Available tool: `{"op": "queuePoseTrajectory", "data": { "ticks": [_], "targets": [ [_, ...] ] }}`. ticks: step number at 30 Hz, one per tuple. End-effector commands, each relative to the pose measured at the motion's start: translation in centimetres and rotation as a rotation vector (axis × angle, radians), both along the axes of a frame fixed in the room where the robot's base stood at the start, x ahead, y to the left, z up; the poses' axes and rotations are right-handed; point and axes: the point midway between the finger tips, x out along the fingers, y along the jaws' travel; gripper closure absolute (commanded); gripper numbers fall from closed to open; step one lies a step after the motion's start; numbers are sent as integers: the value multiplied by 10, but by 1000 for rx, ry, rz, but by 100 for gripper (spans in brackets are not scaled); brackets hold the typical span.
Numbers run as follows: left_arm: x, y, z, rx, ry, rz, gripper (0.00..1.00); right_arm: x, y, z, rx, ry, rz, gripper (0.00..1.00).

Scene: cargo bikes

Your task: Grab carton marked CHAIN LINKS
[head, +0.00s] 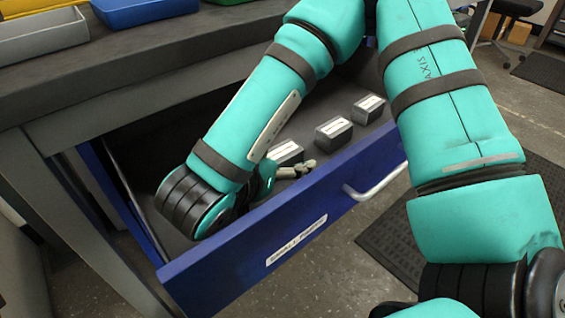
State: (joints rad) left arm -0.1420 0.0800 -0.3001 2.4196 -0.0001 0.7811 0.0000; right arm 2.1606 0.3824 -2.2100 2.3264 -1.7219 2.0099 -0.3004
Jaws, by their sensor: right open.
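Three small dark cartons with white labels lie in an open blue drawer (240,262). The nearest carton (287,151) is partly hidden by my right arm and gripper. The middle carton (334,131) and the far carton (369,109) stand in a row behind it, toward the upper right. The label print is too small to read, so I cannot tell which carton is marked CHAIN LINKS. My right gripper (297,169) is low inside the drawer, open, with its fingers close beside the nearest carton. I cannot tell whether they touch it. My left gripper is out of view.
The drawer front has a pale handle (376,183) and a white label (296,240). A grey workbench top (150,84) overhangs the drawer's back and carries grey, yellow, blue and green bins. A dark floor mat (400,245) lies in front.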

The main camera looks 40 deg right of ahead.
Motion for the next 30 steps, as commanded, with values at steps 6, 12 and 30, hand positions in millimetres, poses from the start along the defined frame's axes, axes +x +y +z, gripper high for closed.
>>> {"op": "queuePoseTrajectory", "data": {
  "ticks": [6,12,30],
  "targets": [
    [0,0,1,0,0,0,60,0,0,1,0,1,0,18],
    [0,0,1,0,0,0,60,0,0,1,0,0,0,45],
    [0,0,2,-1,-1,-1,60,0,0,3,0,0,1,91]
  ]
}}
